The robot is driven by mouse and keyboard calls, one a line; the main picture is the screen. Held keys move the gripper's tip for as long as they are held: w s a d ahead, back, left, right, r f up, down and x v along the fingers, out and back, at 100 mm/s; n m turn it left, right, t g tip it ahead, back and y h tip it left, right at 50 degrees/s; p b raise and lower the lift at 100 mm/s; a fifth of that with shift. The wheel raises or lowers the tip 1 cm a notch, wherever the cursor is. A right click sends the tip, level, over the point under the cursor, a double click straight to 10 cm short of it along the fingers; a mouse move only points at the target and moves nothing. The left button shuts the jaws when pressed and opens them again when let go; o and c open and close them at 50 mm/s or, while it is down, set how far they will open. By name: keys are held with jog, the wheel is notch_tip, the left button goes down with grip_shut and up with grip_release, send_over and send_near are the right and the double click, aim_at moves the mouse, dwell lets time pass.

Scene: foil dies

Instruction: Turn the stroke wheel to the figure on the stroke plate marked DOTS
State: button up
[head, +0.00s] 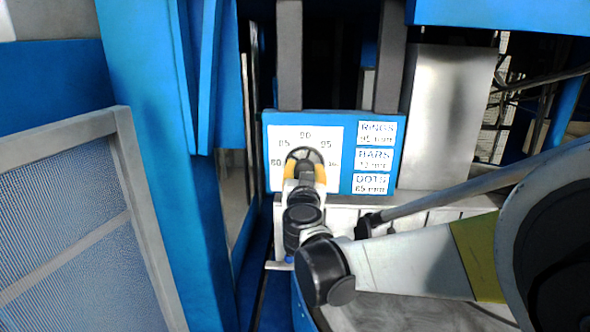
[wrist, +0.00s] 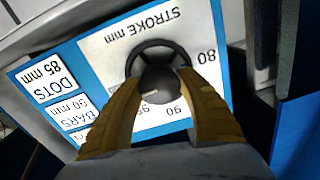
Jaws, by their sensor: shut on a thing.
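The stroke wheel (head: 303,151) is a dark wheel in front of a white scale (head: 278,135) with figures from 80 upward, including 85, 90 and 95. In the wrist view the wheel (wrist: 152,44) appears upside down with its dark round hub. My gripper (wrist: 160,82) has its yellow fingers closed on the wheel from both sides. A small light mark shows on the hub; which figure the wheel points to cannot be told. The DOTS plate (wrist: 46,79) reads 85 mm; it is also at the lower right of the panel in the head view (head: 370,184).
The RINGS plate (head: 377,133) and BARS plate (head: 374,159) sit above DOTS on the blue panel (head: 350,118). A blue post (head: 150,130) and a mesh guard (head: 70,220) stand to the left. A metal ledge (head: 345,218) runs below the panel.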

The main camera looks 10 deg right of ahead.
jog(key=shift+n, duration=0.4)
jog(key=n+b, duration=0.1)
jog(key=n, duration=0.1)
jog(key=shift+n, duration=0.3)
jog(key=n+b, duration=0.1)
jog(key=n, duration=0.2)
jog(key=shift+a+n, duration=0.1)
jog(key=shift+n, duration=0.2)
jog(key=n+b, duration=0.1)
jog(key=n, duration=0.5)
jog(key=shift+f+b, duration=0.1)
jog(key=shift+b, duration=0.2)
jog(key=n+b, duration=0.1)
jog(key=n, duration=0.6)
jog(key=shift+a, duration=0.1)
jog(key=n+b, duration=0.1)
jog(key=n, duration=0.5)
jog(key=shift+f+h, duration=0.1)
jog(key=shift+h, duration=0.2)
jog(key=shift+n, duration=0.3)
